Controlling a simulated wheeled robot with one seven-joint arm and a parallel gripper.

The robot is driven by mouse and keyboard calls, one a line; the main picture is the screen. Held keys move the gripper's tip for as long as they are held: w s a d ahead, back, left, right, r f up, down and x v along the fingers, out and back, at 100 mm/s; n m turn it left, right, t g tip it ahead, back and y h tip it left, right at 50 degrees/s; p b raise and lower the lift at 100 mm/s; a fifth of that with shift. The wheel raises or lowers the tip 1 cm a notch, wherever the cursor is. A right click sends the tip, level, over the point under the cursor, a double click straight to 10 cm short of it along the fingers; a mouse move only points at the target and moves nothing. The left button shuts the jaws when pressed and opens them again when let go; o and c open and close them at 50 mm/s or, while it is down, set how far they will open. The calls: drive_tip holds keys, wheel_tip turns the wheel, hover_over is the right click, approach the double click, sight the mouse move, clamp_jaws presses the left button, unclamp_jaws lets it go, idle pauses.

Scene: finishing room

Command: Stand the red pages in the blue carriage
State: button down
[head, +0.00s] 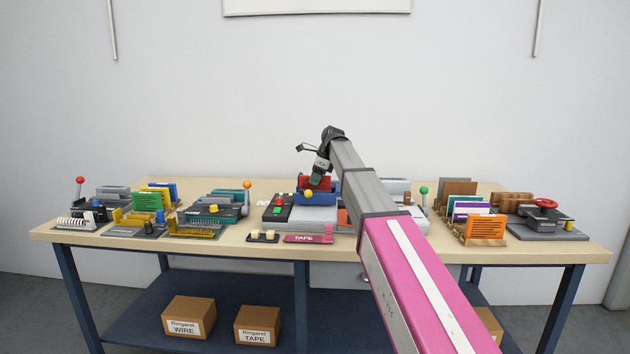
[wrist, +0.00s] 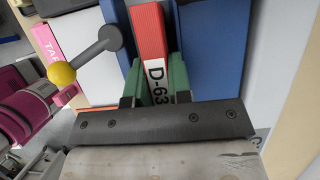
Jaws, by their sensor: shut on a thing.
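The red pages (head: 314,183) are a red block, whose spine reads "D-63" in the wrist view (wrist: 150,40). My gripper (wrist: 155,78) is shut on the red pages, with one green finger on each side. In the head view my gripper (head: 318,177) is over the blue carriage (head: 318,199), in the middle of the table. The red pages show at the carriage's top, and in the wrist view blue carriage parts (wrist: 218,50) flank them on both sides. I cannot tell whether they touch its floor.
A grey lever with a yellow knob (wrist: 61,73) stands close left of my gripper in the wrist view. A pink TAPE box (head: 308,238) lies at the table's front edge. Other machines crowd the left of the table.

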drive_tip(key=shift+f, duration=0.35)
drive_tip(key=c, duration=1.3)
unclamp_jaws()
drive_tip(key=shift+v, duration=5.2)
drive_tip(key=shift+d+r, duration=0.2)
drive_tip(key=shift+r, duration=0.05)
